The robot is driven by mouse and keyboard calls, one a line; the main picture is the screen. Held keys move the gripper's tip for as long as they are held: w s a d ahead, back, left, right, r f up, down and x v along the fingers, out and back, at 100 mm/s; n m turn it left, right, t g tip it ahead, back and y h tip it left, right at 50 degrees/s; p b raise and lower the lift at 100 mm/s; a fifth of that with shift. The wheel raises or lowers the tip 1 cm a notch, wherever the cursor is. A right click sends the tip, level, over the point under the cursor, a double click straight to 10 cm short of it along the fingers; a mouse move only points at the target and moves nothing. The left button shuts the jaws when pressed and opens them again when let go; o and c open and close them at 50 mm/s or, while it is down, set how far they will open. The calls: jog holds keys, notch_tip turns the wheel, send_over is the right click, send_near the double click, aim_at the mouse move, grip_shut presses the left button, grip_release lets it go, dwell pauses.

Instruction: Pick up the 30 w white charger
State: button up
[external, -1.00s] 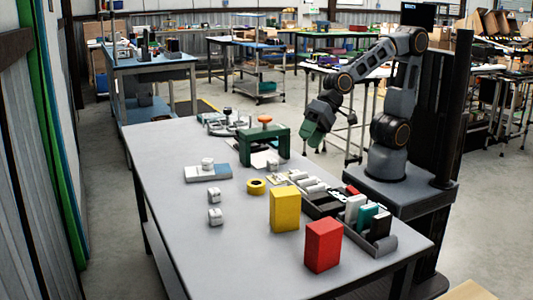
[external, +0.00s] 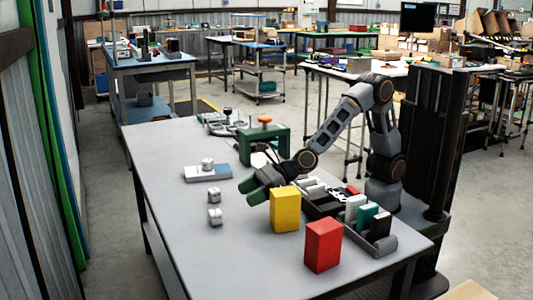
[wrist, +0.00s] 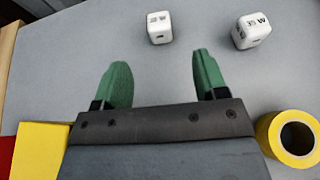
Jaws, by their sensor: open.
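Two small white charger cubes stand apart on the grey table, a nearer one (external: 215,217) and a farther one (external: 214,196). In the wrist view they are the left cube (wrist: 159,27) and the right cube (wrist: 251,30). The right cube's top shows dark print with a "W"; its number is too small to read, so I cannot tell which is 30 W. My gripper (external: 247,188) has green fingers, is open and empty, and is low over the table, to the right of both cubes. In the wrist view the open fingers (wrist: 160,75) point towards the cubes, short of them.
A yellow box (external: 285,209) and a red box (external: 323,246) stand near my gripper. A yellow tape roll (wrist: 291,138) lies beside it in the wrist view. A blue-white pad (external: 194,174) bears another white piece. A green fixture (external: 264,145) is behind. The table's left side is clear.

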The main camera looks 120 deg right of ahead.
aim_at(218, 210)
jog(key=p+x, duration=0.1)
jog(key=x, duration=1)
jog(key=shift+a, duration=0.1)
jog(key=c, duration=1)
